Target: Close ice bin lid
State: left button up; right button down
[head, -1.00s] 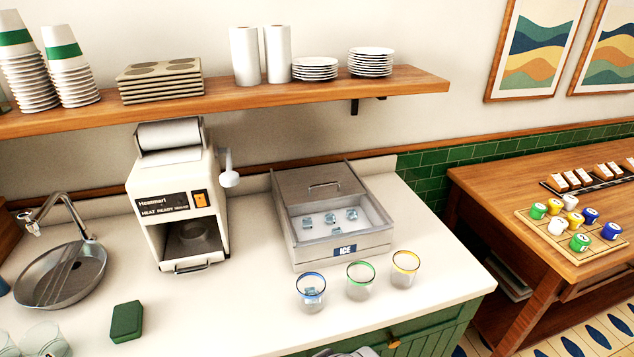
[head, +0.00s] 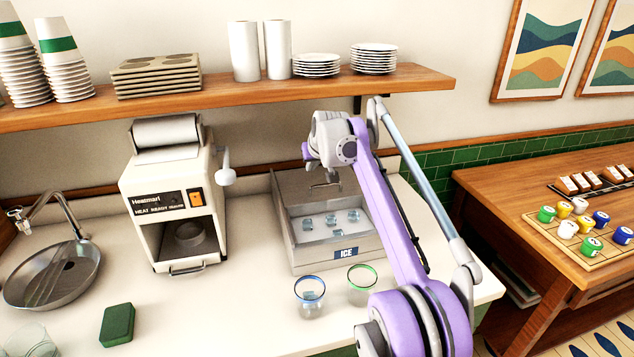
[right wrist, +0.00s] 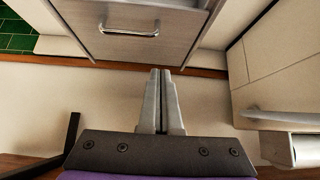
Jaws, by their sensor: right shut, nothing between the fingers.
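The ice bin (head: 345,255) is a grey metal box with an ICE label on the counter. My right gripper (head: 325,184) is over the back of the bin, by the lid, and hides the handle in the head view. In the right wrist view its fingers (right wrist: 160,72) are together and empty, just off the lid's edge. My left gripper is out of view.
A blue-rimmed glass (head: 310,297) and a green-rimmed glass (head: 361,285) stand in front of the bin. The heating machine (head: 168,205) stands to the left. The wooden shelf (head: 225,98) hangs above the back. A green sponge (head: 117,324) lies front left.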

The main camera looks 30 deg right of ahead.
jog(key=w+d, duration=0.2)
jog(key=d, duration=0.2)
jog(key=p, duration=0.1)
send_over(316, 193)
jog(key=w, duration=0.3)
jog(key=f, duration=0.7)
jog(key=shift+d+f, duration=0.25)
jog(key=shift+f, duration=0.3)
jog(key=s, duration=0.1)
jog(key=s+b, duration=0.2)
jog(key=shift+a+f, duration=0.25)
jog(key=shift+a, duration=0.05)
jog(key=shift+s+a+f+b, duration=0.15)
jog(key=shift+s+b, duration=0.15)
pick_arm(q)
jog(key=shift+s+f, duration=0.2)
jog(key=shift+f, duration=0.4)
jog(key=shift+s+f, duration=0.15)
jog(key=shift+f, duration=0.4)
pick_arm(e)
jog(key=shift+s, duration=0.1)
